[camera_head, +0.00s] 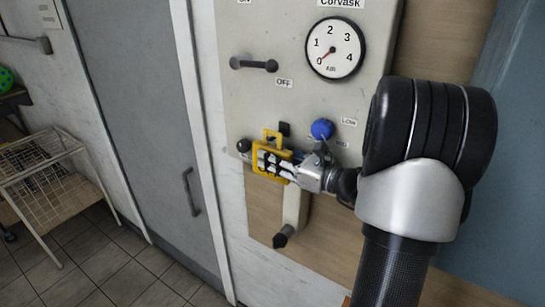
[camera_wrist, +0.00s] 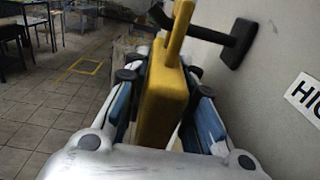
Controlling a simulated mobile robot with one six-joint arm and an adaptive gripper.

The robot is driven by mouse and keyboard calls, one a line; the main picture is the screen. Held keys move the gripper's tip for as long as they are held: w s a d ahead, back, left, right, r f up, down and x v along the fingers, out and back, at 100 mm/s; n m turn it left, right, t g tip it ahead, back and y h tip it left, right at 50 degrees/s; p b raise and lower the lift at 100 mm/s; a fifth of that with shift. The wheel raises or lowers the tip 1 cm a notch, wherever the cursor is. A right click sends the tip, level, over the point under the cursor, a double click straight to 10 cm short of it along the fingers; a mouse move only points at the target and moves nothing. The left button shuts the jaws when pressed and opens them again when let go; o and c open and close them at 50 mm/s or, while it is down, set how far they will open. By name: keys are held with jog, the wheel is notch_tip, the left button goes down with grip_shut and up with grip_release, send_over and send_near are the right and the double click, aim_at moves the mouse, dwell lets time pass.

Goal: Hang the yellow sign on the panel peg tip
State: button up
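The yellow sign (camera_head: 261,149) is a thick yellow plate with dark markings and a loop on top. My gripper (camera_head: 285,167) is shut on it in front of the panel's lower left. In the wrist view the sign (camera_wrist: 161,103) stands upright, edge-on between the two fingers (camera_wrist: 165,110). The black panel peg (camera_head: 243,145) juts out from a square base, with a rounded tip. In the wrist view the peg (camera_wrist: 222,42) crosses at the height of the sign's loop, its tip showing left of the loop. I cannot tell whether the loop is around the peg or beside it.
The grey panel (camera_head: 250,100) carries a gauge (camera_head: 335,48), a black lever (camera_head: 254,64) and a blue knob (camera_head: 322,128). A pale lever (camera_head: 295,208) hangs below my gripper. A grey door (camera_head: 140,80) and a wire basket (camera_head: 50,175) are at left.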

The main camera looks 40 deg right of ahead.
aim_at(288, 155)
jog(key=o, duration=0.4)
jog(key=v, duration=0.7)
jog(key=shift+s+d+f, duration=0.1)
dwell(0.5)
